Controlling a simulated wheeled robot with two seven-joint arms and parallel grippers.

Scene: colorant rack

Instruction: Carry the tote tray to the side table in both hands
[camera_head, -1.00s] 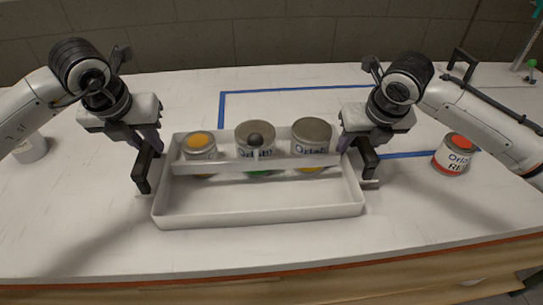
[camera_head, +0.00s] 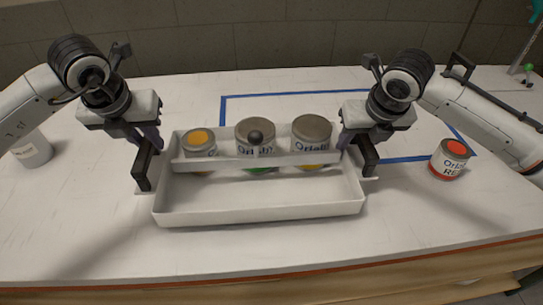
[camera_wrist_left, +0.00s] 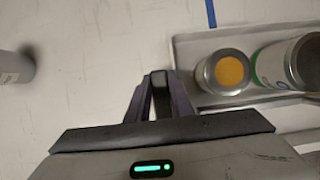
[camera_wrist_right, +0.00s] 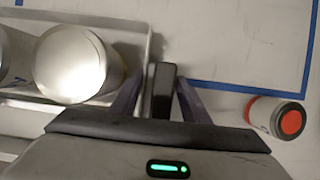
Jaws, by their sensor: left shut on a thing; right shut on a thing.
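The white tote tray (camera_head: 258,212) is level in front of me, over the white table. My left gripper (camera_head: 147,166) is shut on the dark handle at the tray's left end. My right gripper (camera_head: 366,156) is shut on the handle at its right end. In the wrist views, the left fingers (camera_wrist_left: 160,88) and right fingers (camera_wrist_right: 161,85) close around these handles. Any gap beneath the tray is hard to judge.
A red-lidded paint can (camera_head: 450,160) stands on the table (camera_head: 190,255) to the right, beside blue tape (camera_head: 290,94). A white cup-like container (camera_head: 33,151) stands at the left. The table's front edge is near me; a wall is behind. No separate side table is identifiable.

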